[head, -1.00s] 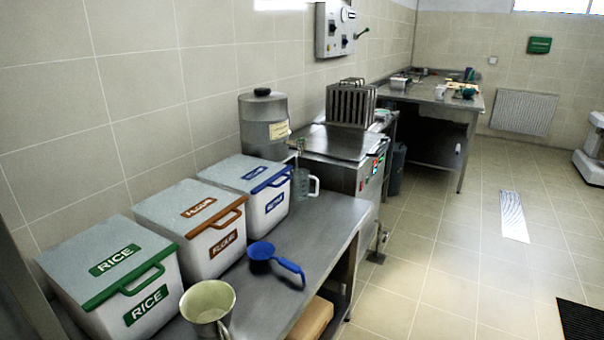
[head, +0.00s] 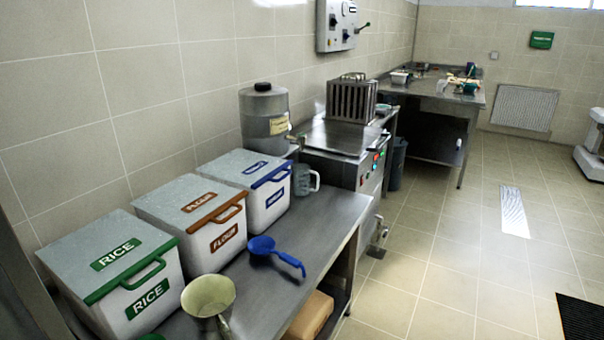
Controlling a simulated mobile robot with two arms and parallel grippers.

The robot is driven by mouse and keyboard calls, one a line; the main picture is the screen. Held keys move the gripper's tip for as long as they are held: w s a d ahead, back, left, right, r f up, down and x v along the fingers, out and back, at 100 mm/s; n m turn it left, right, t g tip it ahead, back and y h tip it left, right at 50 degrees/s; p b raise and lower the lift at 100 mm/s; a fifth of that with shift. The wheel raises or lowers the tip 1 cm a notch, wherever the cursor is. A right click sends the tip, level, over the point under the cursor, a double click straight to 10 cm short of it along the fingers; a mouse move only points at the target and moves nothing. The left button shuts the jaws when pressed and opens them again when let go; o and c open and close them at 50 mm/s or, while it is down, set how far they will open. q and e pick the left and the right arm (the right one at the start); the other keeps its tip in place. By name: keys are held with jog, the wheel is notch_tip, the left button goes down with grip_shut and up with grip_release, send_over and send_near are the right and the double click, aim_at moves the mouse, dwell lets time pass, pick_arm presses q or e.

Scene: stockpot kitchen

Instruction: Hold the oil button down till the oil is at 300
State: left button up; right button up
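Neither of my grippers is in view. A steel machine with a flat lid (head: 335,137) stands past the end of the near bench. Its right-hand front panel carries small red and green buttons or lights (head: 378,157). They are too small to read, so I cannot tell which is the oil button or what the oil reading is. A metal canister (head: 265,125) with a black cap and a yellowish label stands against the wall, left of the machine. A clear measuring jug (head: 303,180) stands on the bench near the canister's tap.
Rice (head: 110,270), orange-labelled flour (head: 190,215) and blue-labelled (head: 247,185) bins line the bench (head: 320,215). A slatted rack (head: 350,98) stands behind the lid. Floor (head: 440,240) to the right is mostly clear.

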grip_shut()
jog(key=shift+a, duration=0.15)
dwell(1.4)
